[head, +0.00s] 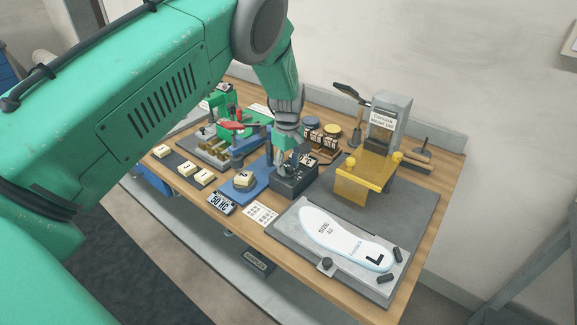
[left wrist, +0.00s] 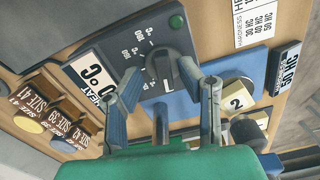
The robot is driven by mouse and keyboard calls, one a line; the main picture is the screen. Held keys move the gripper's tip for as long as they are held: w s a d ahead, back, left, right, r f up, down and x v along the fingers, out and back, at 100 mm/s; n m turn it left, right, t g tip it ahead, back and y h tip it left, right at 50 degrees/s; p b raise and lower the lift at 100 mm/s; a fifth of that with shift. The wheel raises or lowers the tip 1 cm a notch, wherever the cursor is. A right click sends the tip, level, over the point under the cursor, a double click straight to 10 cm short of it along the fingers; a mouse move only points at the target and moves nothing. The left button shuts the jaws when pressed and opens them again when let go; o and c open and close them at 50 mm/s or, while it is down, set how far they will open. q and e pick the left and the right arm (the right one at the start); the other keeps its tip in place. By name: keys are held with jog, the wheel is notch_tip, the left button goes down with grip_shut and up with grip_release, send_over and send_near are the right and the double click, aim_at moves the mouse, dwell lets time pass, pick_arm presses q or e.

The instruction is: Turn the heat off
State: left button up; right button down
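The dark heat control box (head: 296,180) stands on the bench below my left gripper (head: 286,166). In the left wrist view, its panel (left wrist: 111,45) carries a dark round knob (left wrist: 160,64) with a raised grip and a pale pointer mark. My left gripper (left wrist: 158,78) is open, with one finger on each side of the knob. Contact with the knob cannot be told. My right gripper is not in view.
A blue plate (head: 256,191) with a numbered block lies left of the box. A yellow press (head: 363,180) stands to the right. A grey tray with a white insole (head: 345,239) is in front. Stamps (head: 322,136) stand close behind the box.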

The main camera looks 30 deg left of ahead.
aim_at(288, 166)
pick_arm(q)
jog(key=shift+s, duration=0.1)
notch_tip(288, 166, up, 12)
dwell(0.5)
jog(key=shift+f, duration=0.15)
dwell(0.3)
